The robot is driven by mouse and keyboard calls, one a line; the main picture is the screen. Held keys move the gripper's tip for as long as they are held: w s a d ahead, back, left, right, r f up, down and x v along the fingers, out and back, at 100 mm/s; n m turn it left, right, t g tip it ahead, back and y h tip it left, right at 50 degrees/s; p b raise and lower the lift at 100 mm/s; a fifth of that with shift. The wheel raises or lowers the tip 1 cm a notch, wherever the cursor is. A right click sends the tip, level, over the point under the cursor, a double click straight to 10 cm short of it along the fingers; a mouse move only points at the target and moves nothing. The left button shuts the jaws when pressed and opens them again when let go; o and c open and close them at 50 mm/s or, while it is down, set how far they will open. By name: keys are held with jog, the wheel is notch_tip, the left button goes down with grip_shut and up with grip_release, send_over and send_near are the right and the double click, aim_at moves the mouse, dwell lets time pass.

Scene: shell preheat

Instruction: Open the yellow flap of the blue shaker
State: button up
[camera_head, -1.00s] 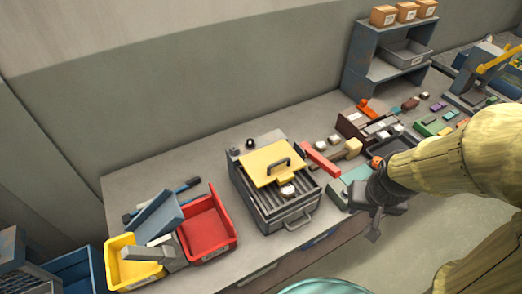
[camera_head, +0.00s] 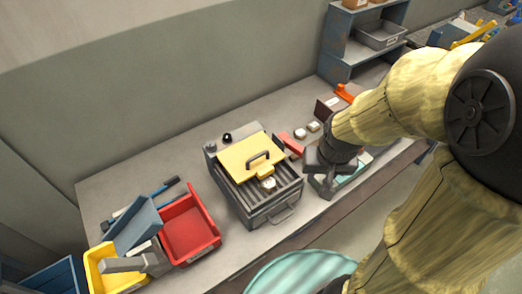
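A blue-grey machine with a yellow bar-like part (camera_head: 474,34) stands at the far top right, partly cut off and partly behind my arm. It may be the blue shaker, but its flap cannot be made out clearly. A yellow plate with a dark handle (camera_head: 250,153) lies on top of a grey slatted box (camera_head: 256,205) in the middle of the bench. My dark gripper (camera_head: 323,183) is low over the bench's front right, to the right of the grey box and far from the blue-grey machine. Its fingers are too small and dark to read.
A red bin (camera_head: 190,235) and a yellow bin (camera_head: 108,270) with a tilted blue tray (camera_head: 137,225) stand at the bench's left. A blue-grey shelf (camera_head: 338,52) stands behind. Small blocks (camera_head: 313,127) lie right of the grey box. My arm hides much of the right side.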

jog(key=w+a+r+m+b, duration=0.2)
jog(key=w+a+m, duration=0.35)
jog(key=w, duration=0.35)
notch_tip(320, 180, up, 2)
jog(key=m+y+b, duration=0.1)
jog(key=m, duration=0.4)
send_over(261, 154)
jog(key=s+d, duration=0.2)
jog(key=s, duration=0.1)
jog(key=shift+r+g, duration=0.15)
jog(key=shift+g, duration=0.25)
jog(key=w+f+p, duration=0.1)
jog(key=f, duration=0.4)
jog(key=w+a+f+p, duration=0.1)
jog(key=f, duration=0.5)
jog(key=w+a+f, duration=0.1)
jog(key=f, duration=0.5)
jog(key=shift+p, duration=0.4)
jog(key=shift+s, duration=0.1)
grip_shut()
